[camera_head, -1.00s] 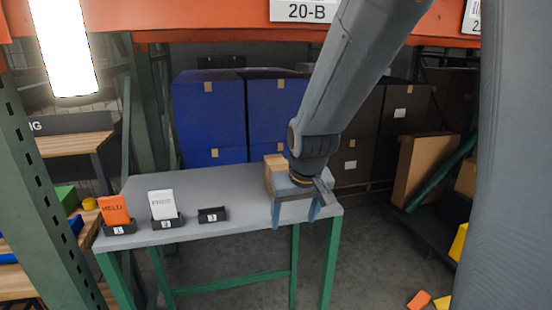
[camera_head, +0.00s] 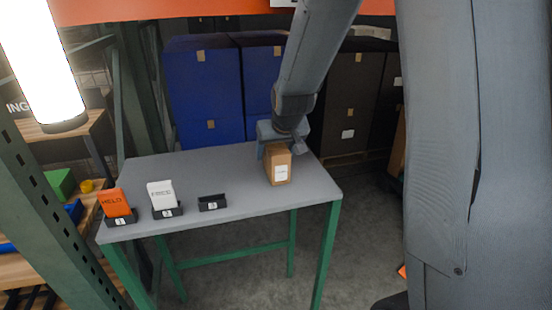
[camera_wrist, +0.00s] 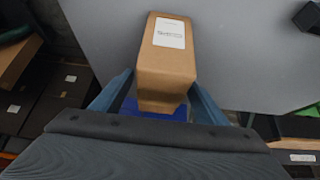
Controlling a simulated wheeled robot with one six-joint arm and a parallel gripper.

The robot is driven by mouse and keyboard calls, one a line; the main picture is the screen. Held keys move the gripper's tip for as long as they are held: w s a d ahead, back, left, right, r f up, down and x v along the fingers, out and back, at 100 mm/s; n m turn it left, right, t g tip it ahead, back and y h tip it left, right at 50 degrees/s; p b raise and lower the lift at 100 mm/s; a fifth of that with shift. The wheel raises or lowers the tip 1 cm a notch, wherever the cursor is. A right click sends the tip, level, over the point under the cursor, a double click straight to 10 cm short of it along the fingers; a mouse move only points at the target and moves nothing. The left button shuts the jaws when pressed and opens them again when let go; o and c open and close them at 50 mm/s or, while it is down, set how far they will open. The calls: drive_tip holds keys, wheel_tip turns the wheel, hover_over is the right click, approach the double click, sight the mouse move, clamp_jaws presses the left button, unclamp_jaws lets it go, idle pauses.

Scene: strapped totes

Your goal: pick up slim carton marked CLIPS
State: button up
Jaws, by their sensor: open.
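A slim brown carton (camera_head: 278,169) with a white label stands upright near the right end of the grey table (camera_head: 232,170). The label's print is too small to read. My gripper (camera_head: 277,143) is at the carton's far upper side in the head view. In the wrist view, the carton (camera_wrist: 167,60) reaches back between the two blue fingers of my gripper (camera_wrist: 163,85). The fingers are spread, one on each side of its near end. I cannot tell whether either finger touches it.
An orange HELD card (camera_head: 114,202) and a white card (camera_head: 160,194) stand in small black holders on the table's left. A third black holder (camera_head: 212,203) is empty. Blue boxes (camera_head: 204,92) stand behind the table. The table between holders and carton is clear.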

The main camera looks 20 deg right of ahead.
drive_tip(key=shift+p+x, duration=0.35)
drive_tip(key=shift+x, duration=1)
drive_tip(key=c, duration=1.4)
drive_tip(key=shift+o, duration=0.2)
drive_tip(key=shift+r, duration=0.15)
